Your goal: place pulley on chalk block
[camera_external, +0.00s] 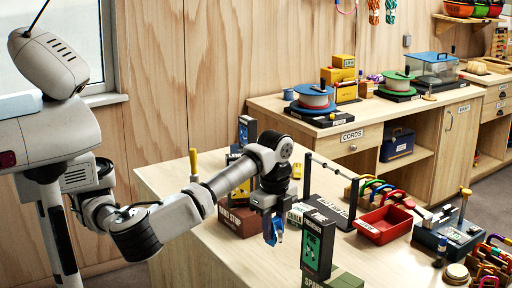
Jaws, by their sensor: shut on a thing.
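My gripper (272,232) points down above the near bench and is shut on a small blue thing, which looks like the pulley (277,228). The fingers hide part of it, and it hangs above the bench top.
A tall dark box (318,243) stands close right of my gripper on a green block (343,280). A dark red block (238,221) is to the left. A black rack (329,198), a red tray (384,224) and several carabiners (377,189) lie right.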

